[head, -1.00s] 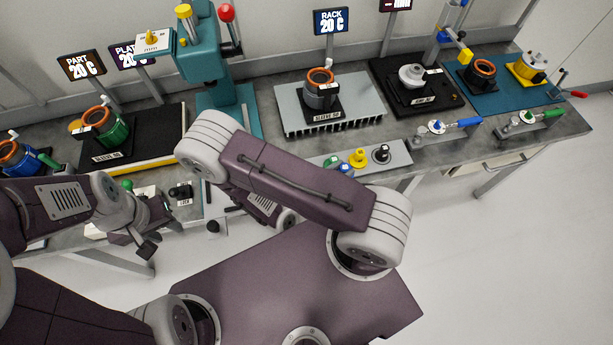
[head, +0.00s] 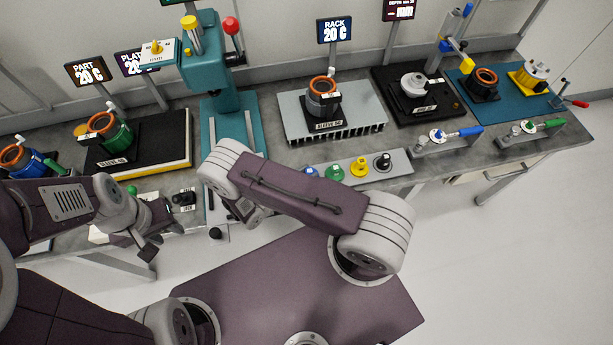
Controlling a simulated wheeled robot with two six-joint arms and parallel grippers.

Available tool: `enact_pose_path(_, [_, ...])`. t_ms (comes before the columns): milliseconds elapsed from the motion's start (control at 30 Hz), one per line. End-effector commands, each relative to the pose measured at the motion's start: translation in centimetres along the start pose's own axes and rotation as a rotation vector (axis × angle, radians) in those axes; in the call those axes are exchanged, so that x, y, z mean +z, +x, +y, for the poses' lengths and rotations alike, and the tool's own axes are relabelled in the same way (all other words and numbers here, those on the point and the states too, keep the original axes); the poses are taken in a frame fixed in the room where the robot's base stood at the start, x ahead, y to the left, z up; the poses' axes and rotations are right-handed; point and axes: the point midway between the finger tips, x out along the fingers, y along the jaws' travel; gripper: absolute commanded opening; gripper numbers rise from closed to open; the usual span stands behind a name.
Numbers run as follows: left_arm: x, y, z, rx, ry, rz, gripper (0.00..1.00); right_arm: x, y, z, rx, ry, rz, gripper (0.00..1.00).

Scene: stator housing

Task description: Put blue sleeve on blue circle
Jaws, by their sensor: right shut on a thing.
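A blue sleeve (head: 38,164) with an orange ring in its top stands at the far left of the bench, its lower part partly covered by my left arm. I cannot make out a blue circle in this view. My left gripper (head: 152,232) hangs near the bench's front edge with its dark fingers apart and nothing visible between them. It is to the right of and lower in the picture than the blue sleeve. My right arm reaches across the middle toward the teal press. Its wrist shows only partly, and its fingers and anything in them are hidden behind the arm.
A green sleeve (head: 116,132) stands on a black plate, right of the blue one. The teal press (head: 208,60) rises in the middle. A grey sleeve sits on the finned rack (head: 290,120). A tray (head: 403,163) holds coloured pegs. A blue mat (head: 535,103) lies at right.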

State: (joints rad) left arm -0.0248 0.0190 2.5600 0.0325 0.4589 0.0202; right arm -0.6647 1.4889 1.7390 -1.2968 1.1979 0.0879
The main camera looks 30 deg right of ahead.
Motion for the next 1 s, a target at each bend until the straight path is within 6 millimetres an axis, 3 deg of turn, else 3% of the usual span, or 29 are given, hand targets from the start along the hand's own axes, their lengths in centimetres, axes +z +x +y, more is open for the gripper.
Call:
enact_pose_path(133, [0.0,-0.3,0.0,0.0,0.0,0.0,0.36,-1.9,0.7,-0.1,0.0,-0.001,-0.002,0.0])
enact_pose_path(467, [0.0,0.1,0.0,0.0,0.0,0.0,0.36,-2.4,0.9,0.0,0.0,0.001,-0.001,0.0])
enact_pose_path(500, [0.0,0.0,0.0,0.0,0.0,0.0,0.36,-2.4,0.9,0.0,0.0,0.001,0.0,0.33])
enact_pose_path(567, [0.0,-0.1,0.0,0.0,0.0,0.0,0.36,-2.3,0.8,0.0,0.0,0.001,0.0,0.49])
enact_pose_path(933, [-0.1,-0.6,0.0,0.0,0.0,0.0,0.36,-1.9,0.7,0.0,0.0,0.001,0.0,0.49])
enact_pose_path(1000, [0.0,0.1,0.0,0.0,0.0,0.0,0.36,-2.3,0.0,0.1,0.003,0.002,0.0,0.49])
